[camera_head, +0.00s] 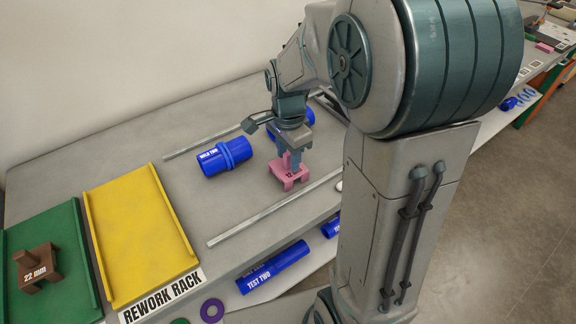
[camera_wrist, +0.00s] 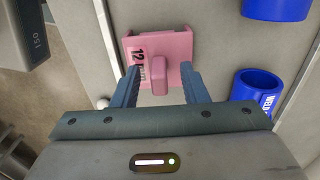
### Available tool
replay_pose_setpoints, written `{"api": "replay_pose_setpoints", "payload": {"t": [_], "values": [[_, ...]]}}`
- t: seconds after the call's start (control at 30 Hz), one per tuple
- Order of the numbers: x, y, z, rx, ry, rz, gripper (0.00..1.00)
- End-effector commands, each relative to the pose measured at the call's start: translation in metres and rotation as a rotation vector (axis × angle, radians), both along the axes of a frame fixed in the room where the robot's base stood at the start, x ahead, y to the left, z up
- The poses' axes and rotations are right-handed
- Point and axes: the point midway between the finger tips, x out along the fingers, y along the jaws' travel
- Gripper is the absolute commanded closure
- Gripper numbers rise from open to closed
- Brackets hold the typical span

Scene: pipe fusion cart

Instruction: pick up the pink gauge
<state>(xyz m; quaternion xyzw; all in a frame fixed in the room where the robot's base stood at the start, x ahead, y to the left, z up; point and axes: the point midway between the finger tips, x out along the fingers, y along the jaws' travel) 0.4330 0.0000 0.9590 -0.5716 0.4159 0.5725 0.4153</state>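The pink gauge (camera_head: 287,176) stands on the grey bench top, with a "12" label on its side. In the wrist view the pink gauge (camera_wrist: 165,48) lies just beyond my fingertips, its raised handle lined up between them. My gripper (camera_head: 288,153) points down at the gauge from above. In the wrist view my gripper (camera_wrist: 160,80) has its two blue-grey fingers apart, one on each side of the handle. A gap shows between each finger and the handle, so I see no grip on it.
A blue "WELD TWO" fitting (camera_head: 224,158) lies left of the gauge, and another blue fitting (camera_head: 306,117) is behind my gripper. Metal rails (camera_head: 270,208) run along the bench. A yellow tray (camera_head: 143,236) and a brown 22 mm gauge (camera_head: 37,268) are at left.

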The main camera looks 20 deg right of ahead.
Motion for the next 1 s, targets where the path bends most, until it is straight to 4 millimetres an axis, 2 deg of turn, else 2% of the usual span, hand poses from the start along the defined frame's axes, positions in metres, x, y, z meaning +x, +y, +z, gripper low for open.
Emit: {"api": "replay_pose_setpoints", "payload": {"t": [0.27,0.37,0.4,0.43,0.77,1.0], "values": [[0.0,0.0,-0.005,0.0,-0.001,0.0,0.6],[0.0,0.0,-0.005,0.0,-0.001,0.0,0.85],[0.0,0.0,-0.005,0.0,-0.001,0.0,0.96],[0.0,0.0,-0.005,0.0,-0.001,0.0,1.0],[0.0,0.0,-0.003,0.0,-0.002,0.0,1.0],[0.001,0.0,0.015,-0.001,-0.004,0.0,1.0]]}}
